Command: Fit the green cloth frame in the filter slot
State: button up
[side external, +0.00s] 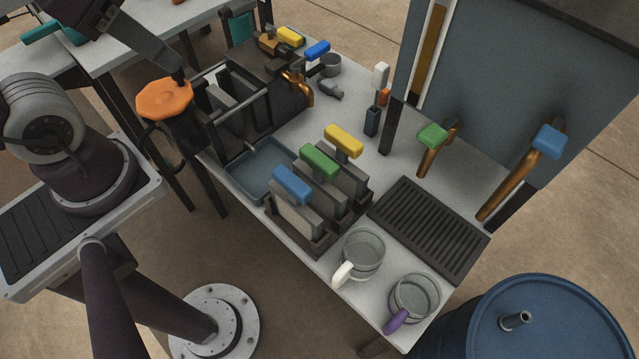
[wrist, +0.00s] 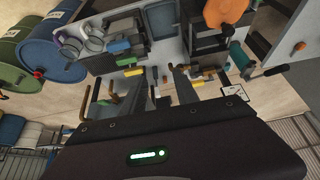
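The green cloth frame (side external: 320,160) stands upright in a dark rack (side external: 318,243), between a blue-topped frame (side external: 292,184) and a yellow-topped frame (side external: 343,141). Its green top also shows in the wrist view (wrist: 125,61). The screw press (side external: 215,120) stands left of the rack, with grey plates and gaps between its rails; which gap is the filter slot I cannot tell. My gripper (side external: 180,78) is above the press's orange handwheel (side external: 165,98), away from the rack. In the wrist view its two fingers (wrist: 203,85) stand apart with nothing held between them.
A blue-grey tray (side external: 243,185) lies between press and rack. Two glass mugs (side external: 363,250) and a dark slotted grate (side external: 430,228) are to the right. Brass taps (side external: 298,85) and small tools lie behind. A blue drum (side external: 540,325) stands at the table's right corner.

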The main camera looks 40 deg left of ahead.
jog(key=shift+o, duration=0.2)
jog(key=shift+o, duration=1.3)
jog(key=shift+w+d, duration=0.1)
jog(key=shift+w, duration=0.1)
jog(key=n+g, duration=0.6)
jog(key=n, duration=1.2)
send_near(319, 170)
jog(key=f, duration=0.1)
jog(key=a+f, duration=0.1)
jog(key=f, duration=0.1)
jog(key=w+f, duration=0.1)
jog(key=f, duration=0.1)
jog(key=shift+a+f, duration=0.15)
jog(key=shift+f, duration=0.1)
notch_tip(319, 170, down, 7)
jog(key=shift+r, duration=0.2)
jog(key=shift+f, duration=0.4)
